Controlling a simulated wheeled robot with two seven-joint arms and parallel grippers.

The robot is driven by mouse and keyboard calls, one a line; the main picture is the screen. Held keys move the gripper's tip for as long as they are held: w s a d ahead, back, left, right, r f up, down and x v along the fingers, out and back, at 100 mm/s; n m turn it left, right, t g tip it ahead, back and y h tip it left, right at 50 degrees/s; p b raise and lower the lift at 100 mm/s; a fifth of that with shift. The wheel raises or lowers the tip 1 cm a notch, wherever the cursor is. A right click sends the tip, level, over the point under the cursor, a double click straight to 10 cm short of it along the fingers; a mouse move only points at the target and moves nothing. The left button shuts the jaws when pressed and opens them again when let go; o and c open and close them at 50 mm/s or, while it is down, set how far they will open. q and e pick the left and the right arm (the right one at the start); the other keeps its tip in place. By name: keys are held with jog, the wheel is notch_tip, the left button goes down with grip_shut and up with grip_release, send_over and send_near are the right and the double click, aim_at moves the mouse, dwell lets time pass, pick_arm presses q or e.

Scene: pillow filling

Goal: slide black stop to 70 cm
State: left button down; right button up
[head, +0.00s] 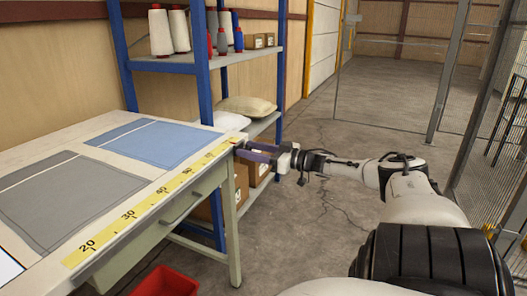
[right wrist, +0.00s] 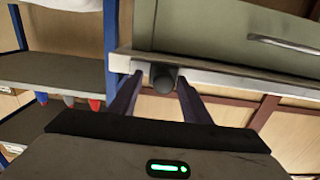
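The black stop (right wrist: 164,78) shows in the right wrist view as a round dark knob at the table's front edge. My right gripper (right wrist: 160,84) is open, with one finger on each side of the knob. A gap shows on the left side; the right finger is close to the knob, and I cannot tell if it touches. In the head view my right gripper (head: 250,150) is at the far end of the yellow scale (head: 150,200), and the stop cannot be made out there. The numbers 20, 30 and 40 read clearly; farther ones are too small. My left gripper is not in view.
The table (head: 110,153) carries a grey cloth (head: 70,195) and a blue cloth (head: 160,143). A blue-framed shelf (head: 205,60) with thread cones stands behind it. A red bin (head: 165,283) is on the floor. The floor right of the table is open, with mesh fencing farther right.

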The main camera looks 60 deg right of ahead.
pick_arm(q)
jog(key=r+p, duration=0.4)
jog(key=p, duration=0.1)
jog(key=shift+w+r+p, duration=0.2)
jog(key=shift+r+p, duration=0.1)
jog(key=shift+p, duration=0.05)
pick_arm(e)
jog(key=s, duration=0.9)
jog(key=shift+s, duration=0.35)
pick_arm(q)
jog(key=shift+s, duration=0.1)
pick_arm(e)
jog(key=shift+d, duration=0.1)
